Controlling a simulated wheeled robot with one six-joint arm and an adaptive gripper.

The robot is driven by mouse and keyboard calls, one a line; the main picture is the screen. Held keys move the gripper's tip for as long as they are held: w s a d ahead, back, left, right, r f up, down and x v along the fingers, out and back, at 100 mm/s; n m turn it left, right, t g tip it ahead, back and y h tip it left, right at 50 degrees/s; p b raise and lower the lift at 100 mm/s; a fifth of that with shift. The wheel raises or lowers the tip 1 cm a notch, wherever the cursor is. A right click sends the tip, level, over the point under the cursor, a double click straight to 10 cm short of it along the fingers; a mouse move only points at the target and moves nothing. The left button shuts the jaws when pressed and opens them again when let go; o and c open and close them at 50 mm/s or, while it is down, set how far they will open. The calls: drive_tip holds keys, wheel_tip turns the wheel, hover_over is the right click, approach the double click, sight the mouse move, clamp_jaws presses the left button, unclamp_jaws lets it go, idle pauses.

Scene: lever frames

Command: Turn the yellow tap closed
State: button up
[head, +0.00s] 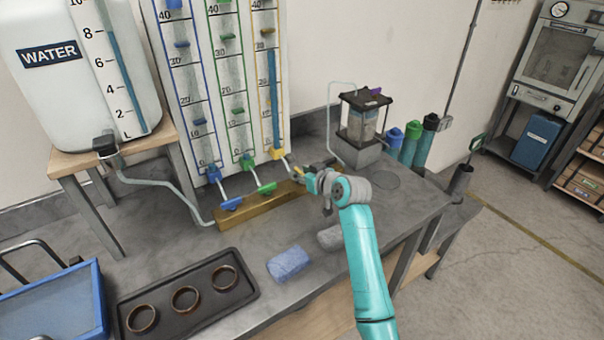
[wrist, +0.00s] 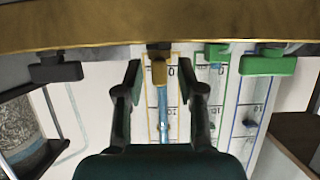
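The yellow tap (wrist: 159,73) shows in the wrist view between my two fingers, its short handle lengthwise in the picture below the brass bar (wrist: 160,28). My gripper (wrist: 160,78) is open, with one dark finger on each side of the tap and visible gaps to both. In the head view my gripper (head: 310,179) is at the right end of the brass bar (head: 245,216) and mostly hides the yellow tap. The green tap (head: 266,188) and blue tap (head: 230,203) have handles lying along the bar.
A dark tap handle (wrist: 57,70) is left of my fingers in the wrist view; the green handle (wrist: 268,65) is to the right. The gauge board (head: 232,75) stands behind.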

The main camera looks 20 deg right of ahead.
clamp_jaws()
drive_tip(key=shift+a+m+h, duration=0.1)
drive_tip(key=shift+m+h, duration=0.2)
drive_tip(key=m+h, duration=0.1)
drive_tip(key=h, duration=0.1)
drive_tip(key=m+h, duration=0.1)
drive_tip(key=shift+a+m+t, duration=0.25)
drive_tip(key=shift+m+t, duration=0.05)
drive_tip(key=shift+t, duration=0.1)
drive_tip(key=m+h, duration=0.3)
drive_tip(key=h, duration=0.1)
drive_tip(key=shift+a+r, duration=0.1)
drive_tip(key=shift+a, duration=0.05)
drive_tip(key=m+g+h, duration=0.2)
drive_tip(key=m+h, duration=0.2)
drive_tip(key=shift+w+a, duration=0.1)
drive_tip(key=shift+a, duration=0.05)
drive_tip(key=shift+m+g+h, duration=1.4)
drive_tip(key=shift+m, duration=0.2)
